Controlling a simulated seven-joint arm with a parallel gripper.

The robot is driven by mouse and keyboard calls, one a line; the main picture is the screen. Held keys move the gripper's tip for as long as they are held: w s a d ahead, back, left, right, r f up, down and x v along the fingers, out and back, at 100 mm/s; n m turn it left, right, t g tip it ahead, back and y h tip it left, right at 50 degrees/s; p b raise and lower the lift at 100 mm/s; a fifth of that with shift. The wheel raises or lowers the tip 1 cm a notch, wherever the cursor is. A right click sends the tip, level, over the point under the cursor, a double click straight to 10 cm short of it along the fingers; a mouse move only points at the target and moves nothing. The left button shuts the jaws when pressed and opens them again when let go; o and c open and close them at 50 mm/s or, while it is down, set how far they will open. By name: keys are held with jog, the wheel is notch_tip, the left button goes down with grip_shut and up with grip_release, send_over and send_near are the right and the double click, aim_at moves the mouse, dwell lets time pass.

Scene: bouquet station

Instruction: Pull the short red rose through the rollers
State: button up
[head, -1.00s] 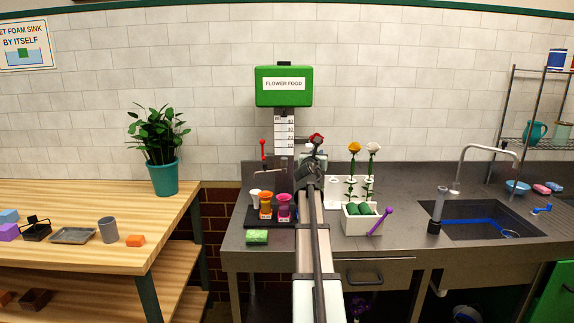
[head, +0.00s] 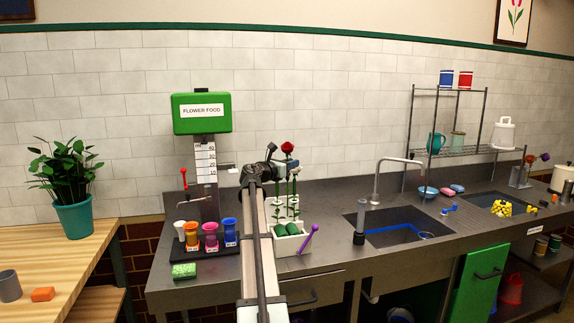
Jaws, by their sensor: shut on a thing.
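The red rose (head: 287,147) is upright, its head just right of my gripper (head: 272,161). My gripper is shut on the rose; its fingertips are mostly hidden by my wrist. Green rollers (head: 291,230) lie in a white box (head: 293,246) with a purple handle (head: 308,240), right of my forearm. The rose is above and behind this box in the picture. I cannot tell where its stem ends or whether it touches the rollers. Other green stems stand in the white rack behind, and their blooms are hard to make out.
Several coloured cups (head: 210,236) and a green sponge (head: 184,271) are left of my arm. The green flower food dispenser (head: 202,113) with its scale stands behind them. A sink (head: 400,228) with a tap (head: 385,172) is to the right. Bare counter lies between box and sink.

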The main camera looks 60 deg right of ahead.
jog(key=shift+f, duration=9.05)
